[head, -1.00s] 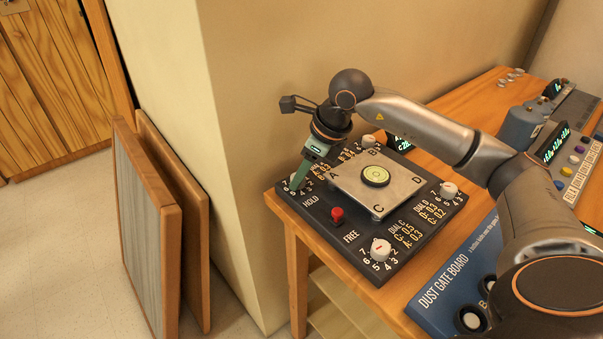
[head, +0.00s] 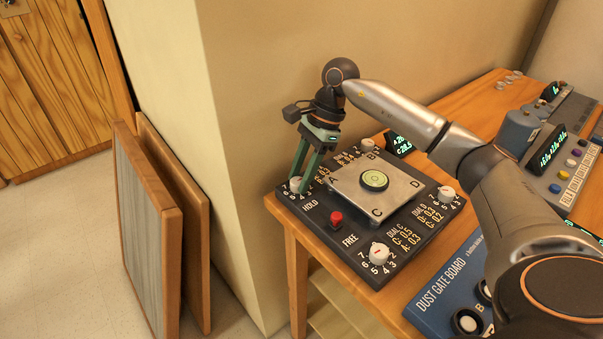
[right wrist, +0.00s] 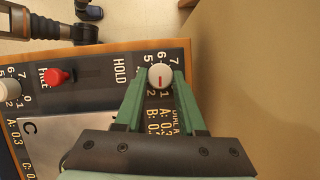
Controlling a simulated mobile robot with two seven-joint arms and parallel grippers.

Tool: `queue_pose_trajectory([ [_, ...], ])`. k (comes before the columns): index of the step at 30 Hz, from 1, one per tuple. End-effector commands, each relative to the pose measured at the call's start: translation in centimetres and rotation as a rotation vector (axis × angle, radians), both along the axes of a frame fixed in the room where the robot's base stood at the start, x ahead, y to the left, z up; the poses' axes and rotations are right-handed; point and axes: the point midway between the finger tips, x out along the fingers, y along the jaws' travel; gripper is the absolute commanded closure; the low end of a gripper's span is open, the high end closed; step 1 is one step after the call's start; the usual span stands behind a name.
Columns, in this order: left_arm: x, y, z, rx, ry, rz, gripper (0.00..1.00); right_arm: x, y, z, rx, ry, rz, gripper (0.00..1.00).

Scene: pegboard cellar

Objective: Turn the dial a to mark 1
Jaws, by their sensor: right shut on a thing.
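Dial a (head: 295,185) is a round white knob at the left corner of a dark panel (head: 345,254), beside the HOLD label. In the right wrist view the knob (right wrist: 160,77) shows a short red line on its top, with printed numbers around it. My right gripper (head: 303,183) reaches down over it, its green fingers on either side of the knob and shut on it. The fingers hide some of the printed numbers, so I cannot tell the exact mark. My left gripper is not in view.
The panel also carries a metal plate (head: 400,199) with a round level (head: 374,180), a red knob (head: 336,218) on the HOLD–FREE slot, and other white dials, one (head: 379,253) near the front. A blue Dust Gate Board (head: 443,285) lies to the right.

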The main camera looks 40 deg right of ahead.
Motion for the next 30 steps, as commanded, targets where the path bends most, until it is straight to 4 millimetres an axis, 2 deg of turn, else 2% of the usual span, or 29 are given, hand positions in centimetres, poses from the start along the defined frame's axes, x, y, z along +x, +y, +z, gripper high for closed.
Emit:
queue_pose_trajectory([
  [12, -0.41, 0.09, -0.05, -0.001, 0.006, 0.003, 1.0, 0.27, 0.02, 0.16, 0.001, -0.005, 0.212, 1.0],
  [30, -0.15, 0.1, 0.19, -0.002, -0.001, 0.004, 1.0, 0.27, 0.0, 0.1, -0.001, -0.005, 0.248, 1.0],
])
